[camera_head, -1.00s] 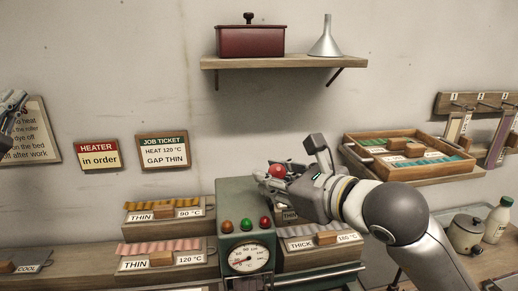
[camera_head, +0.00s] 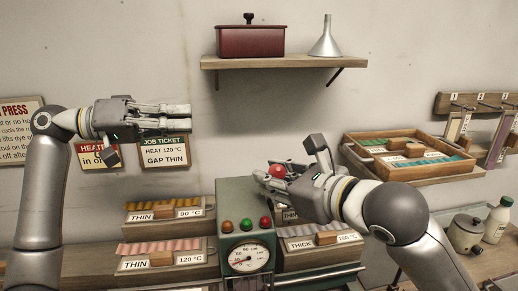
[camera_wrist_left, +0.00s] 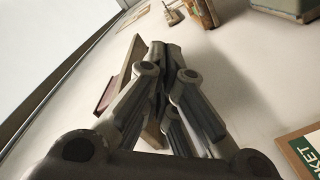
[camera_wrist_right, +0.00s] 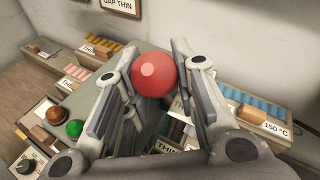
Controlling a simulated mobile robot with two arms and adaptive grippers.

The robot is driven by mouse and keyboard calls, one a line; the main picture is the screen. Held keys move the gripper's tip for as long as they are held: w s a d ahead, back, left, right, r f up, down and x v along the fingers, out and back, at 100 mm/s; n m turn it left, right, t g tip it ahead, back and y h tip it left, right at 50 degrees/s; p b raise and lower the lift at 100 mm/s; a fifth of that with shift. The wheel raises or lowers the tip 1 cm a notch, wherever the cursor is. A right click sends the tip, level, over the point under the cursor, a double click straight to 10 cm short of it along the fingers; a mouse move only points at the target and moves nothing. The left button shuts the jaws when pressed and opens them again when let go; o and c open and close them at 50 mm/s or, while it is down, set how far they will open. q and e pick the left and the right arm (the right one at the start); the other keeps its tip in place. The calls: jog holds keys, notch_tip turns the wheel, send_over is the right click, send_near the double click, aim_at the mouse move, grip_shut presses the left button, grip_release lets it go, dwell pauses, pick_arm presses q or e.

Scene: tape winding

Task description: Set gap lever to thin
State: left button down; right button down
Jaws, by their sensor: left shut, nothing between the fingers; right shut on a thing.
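The press machine (camera_head: 236,195) is a grey-green housing with a round dial and coloured lamps on its front. A red ball knob (camera_head: 276,171), apparently the gap lever's end, is above the machine's right side. My right gripper (camera_head: 274,178) is shut on the red knob; the right wrist view shows the knob (camera_wrist_right: 154,74) between its fingertips. The lever's shaft is hidden by the fingers. My left gripper (camera_head: 190,109) is shut and empty, raised in front of the wall near the job ticket (camera_head: 165,155), which reads GAP THIN. Its closed fingers (camera_wrist_left: 166,50) show in the left wrist view.
Labelled wooden trays, THIN (camera_head: 160,264) and THICK (camera_head: 318,246), flank the machine. A shelf (camera_head: 284,63) with a red box and a funnel is above. A wooden rack (camera_head: 408,181), a pot (camera_head: 465,235) and a bottle (camera_head: 497,222) are at the right.

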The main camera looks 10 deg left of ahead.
jog(key=shift+r, duration=0.1)
pick_arm(q)
jog(key=d+f, duration=0.2)
jog(key=d, duration=0.5)
jog(key=d+f+m+g, duration=0.1)
jog(key=d+f, duration=0.2)
jog(key=d, duration=0.5)
jog(key=shift+g, duration=0.3)
jog(key=shift+s, duration=0.1)
